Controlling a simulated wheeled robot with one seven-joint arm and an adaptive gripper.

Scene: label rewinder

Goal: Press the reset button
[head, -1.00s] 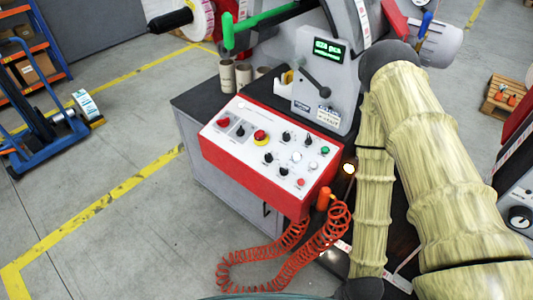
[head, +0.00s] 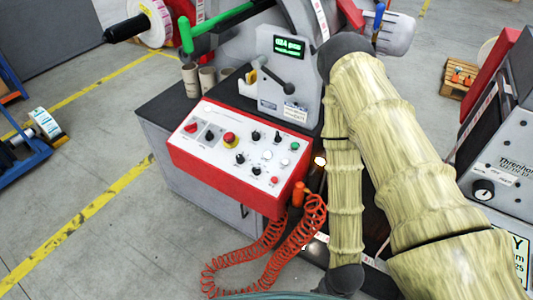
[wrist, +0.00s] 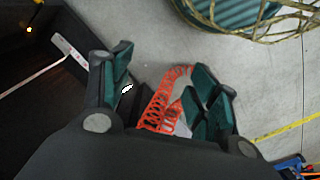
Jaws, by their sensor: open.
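The control panel (head: 216,118) is a white sloped face on a red box, near the middle of the head view. The labels are too small to read, so I cannot tell which is the reset button. My gripper (wrist: 163,75) shows only in the wrist view. Its teal-padded fingers are apart and empty, above the floor and an orange coiled hose (wrist: 165,100). The panel is not in the wrist view.
The coiled hose (head: 255,265) hangs below the panel, with an orange handle (head: 298,195) at the box's right corner. A grey upright with a lever (head: 271,76) rises behind the panel. Cardboard cores (head: 207,78) stand at the back left. Floor left of the cabinet is clear.

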